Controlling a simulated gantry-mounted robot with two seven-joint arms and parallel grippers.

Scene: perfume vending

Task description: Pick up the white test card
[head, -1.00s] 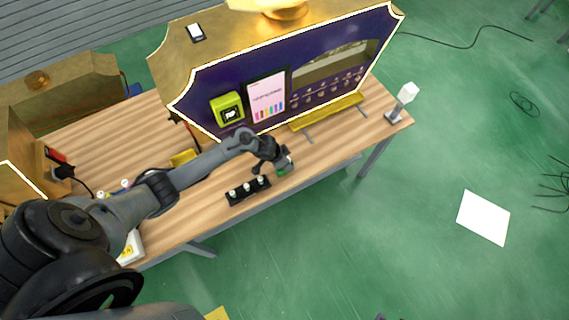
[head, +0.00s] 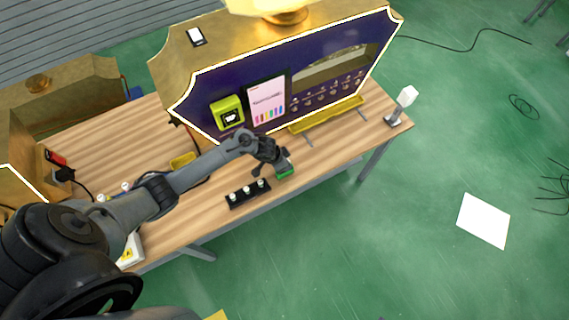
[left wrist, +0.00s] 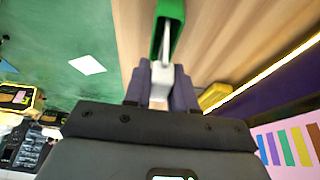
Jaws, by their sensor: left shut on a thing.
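My left gripper (head: 273,160) is over the front part of the wooden table, beside a small green holder (head: 286,174). In the left wrist view the gripper (left wrist: 161,88) is shut on a narrow white piece, which looks like the white test card (left wrist: 160,72). The card's far end meets the open green holder (left wrist: 170,14); I cannot tell whether it is still inside. The fingers hide part of the card. My right gripper is not in view.
A black rack (head: 247,193) with several small white-topped bottles stands left of the holder. The purple and gold vending machine (head: 330,75) stands behind, with a yellow tray (head: 327,115) in front. A white cube on a stand (head: 408,95) is at the right corner.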

